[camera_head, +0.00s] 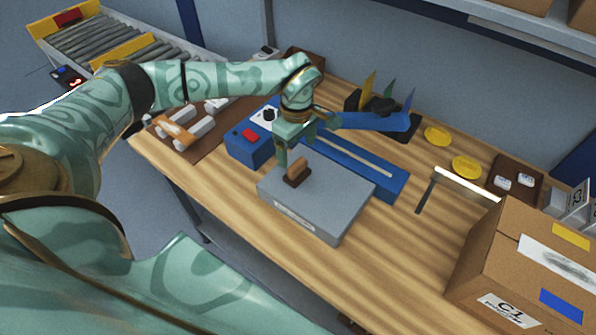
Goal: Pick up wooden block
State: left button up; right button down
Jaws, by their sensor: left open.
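A small wooden block (299,168) with a darker foot stands on top of a grey box-like plate (335,195) on the table. My left gripper (295,155) is open, just above and behind the block with its fingers pointing down. One finger comes down to the block's left. I cannot tell whether the fingers touch the block, and no gap around it shows clearly. My right gripper is not in view.
A blue device (350,170) with a red button lies behind the plate. A cardboard box (525,255) stands at the right. Yellow discs (466,167) and a brown tray (516,180) lie at the back right. Bare wooden table (405,245) shows between plate and box.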

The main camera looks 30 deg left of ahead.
aim_at(297, 164)
pick_arm(q)
jog(key=f, duration=0.7)
jog(key=shift+w+a+f, duration=0.1)
jog(key=shift+w+f, duration=0.1)
jog(key=shift+f, duration=0.05)
jog(key=c, duration=1.1)
